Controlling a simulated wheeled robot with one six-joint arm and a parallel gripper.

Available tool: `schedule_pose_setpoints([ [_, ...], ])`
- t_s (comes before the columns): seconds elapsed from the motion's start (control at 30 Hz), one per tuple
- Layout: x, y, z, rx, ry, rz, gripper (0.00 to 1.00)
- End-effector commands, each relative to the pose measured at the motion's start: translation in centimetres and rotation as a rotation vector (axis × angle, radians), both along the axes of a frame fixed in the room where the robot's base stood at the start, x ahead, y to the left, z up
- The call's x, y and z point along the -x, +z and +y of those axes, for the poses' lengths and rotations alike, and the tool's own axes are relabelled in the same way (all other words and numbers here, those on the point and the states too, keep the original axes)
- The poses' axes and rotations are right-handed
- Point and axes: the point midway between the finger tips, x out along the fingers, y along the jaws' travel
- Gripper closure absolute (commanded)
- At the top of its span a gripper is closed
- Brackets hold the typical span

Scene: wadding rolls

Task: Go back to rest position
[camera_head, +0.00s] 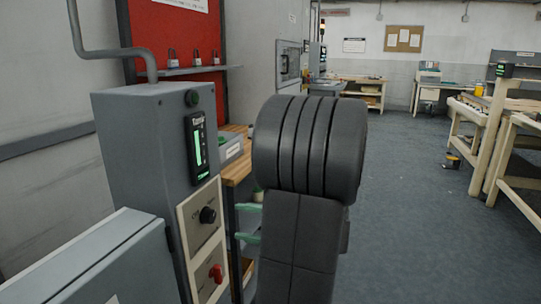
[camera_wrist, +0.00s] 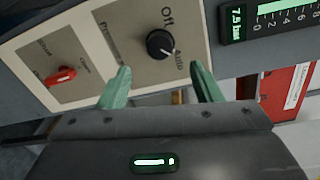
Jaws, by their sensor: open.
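My gripper (camera_wrist: 159,68) is open and empty, with its two green fingers apart in the wrist view. In the head view the green fingers (camera_head: 238,222) show to the right of the grey control cabinet (camera_head: 140,135), partly behind my dark arm. The black knob (camera_wrist: 160,43) shows between and beyond the fingertips, its white mark towards "Auto". Whether a finger touches the panel (camera_wrist: 120,35) is hard to tell. The red knob (camera_wrist: 61,75) is left of the fingers; it also shows in the head view (camera_head: 216,273).
A lit green gauge (camera_head: 197,147) is on the cabinet. A wooden-topped bench (camera_head: 238,170) stands behind it, partly hidden by my arm. A grey box (camera_head: 95,262) fills the lower left. Pale workbenches (camera_head: 487,140) stand at right. Open floor (camera_head: 400,220) lies between.

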Motion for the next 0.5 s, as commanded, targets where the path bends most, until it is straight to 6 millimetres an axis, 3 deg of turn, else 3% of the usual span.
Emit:
schedule_pose_setpoints([
  [0.3, 1.6, 0.3, -4.6, 0.0, -0.004, 0.001, 0.41],
  [0.5, 0.7, 0.0, -1.7, 0.001, 0.005, 0.0, 0.41],
])
